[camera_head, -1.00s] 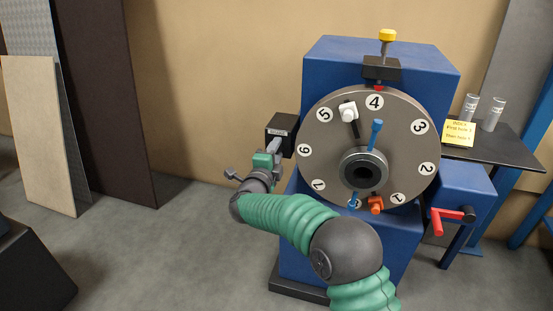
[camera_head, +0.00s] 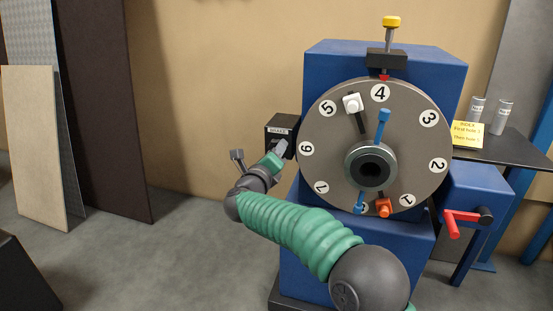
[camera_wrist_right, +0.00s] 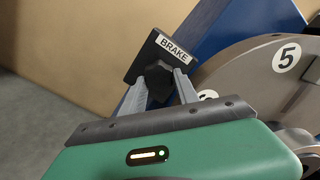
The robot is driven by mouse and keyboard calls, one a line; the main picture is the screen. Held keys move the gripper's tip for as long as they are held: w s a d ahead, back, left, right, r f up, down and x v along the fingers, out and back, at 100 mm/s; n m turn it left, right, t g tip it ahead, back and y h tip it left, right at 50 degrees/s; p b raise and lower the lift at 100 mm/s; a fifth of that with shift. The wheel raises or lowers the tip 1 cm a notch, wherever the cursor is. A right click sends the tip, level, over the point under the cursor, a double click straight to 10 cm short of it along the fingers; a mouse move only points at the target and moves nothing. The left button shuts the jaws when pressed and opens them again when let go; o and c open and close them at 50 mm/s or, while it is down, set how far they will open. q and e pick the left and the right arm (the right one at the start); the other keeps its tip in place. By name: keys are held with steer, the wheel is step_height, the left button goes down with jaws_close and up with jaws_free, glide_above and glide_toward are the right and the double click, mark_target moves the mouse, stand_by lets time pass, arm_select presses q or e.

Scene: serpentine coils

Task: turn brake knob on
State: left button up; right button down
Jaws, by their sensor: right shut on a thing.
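The black brake box (camera_head: 281,122) with its white BRAKE label sits at the left edge of the numbered disc. In the right wrist view the label (camera_wrist_right: 174,50) shows clearly, and the dark brake knob (camera_wrist_right: 157,81) sticks out below it. My right gripper (camera_head: 280,147) is at the front of the box. Its two grey fingers (camera_wrist_right: 160,88) are on either side of the knob, shut on it, and look tilted. The knob's far side is hidden, and I cannot read any on/off mark. My left gripper is not in view.
The large grey numbered disc (camera_head: 409,122) on the blue machine (camera_head: 330,68) is close to the right of the gripper. A red crank (camera_head: 462,217) and a shelf (camera_head: 510,147) with two cylinders are further right. Panels (camera_head: 34,145) lean on the wall at left.

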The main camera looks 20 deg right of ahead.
steer(key=shift+w+a+r+m, duration=0.1)
steer(key=shift+a+m, duration=0.05)
steer(key=shift+m, duration=0.15)
stand_by(0.4)
steer(key=c, duration=0.9)
jaws_free()
steer(key=shift+w, duration=0.15)
steer(key=p+v, duration=0.3)
steer(key=v, duration=1.4)
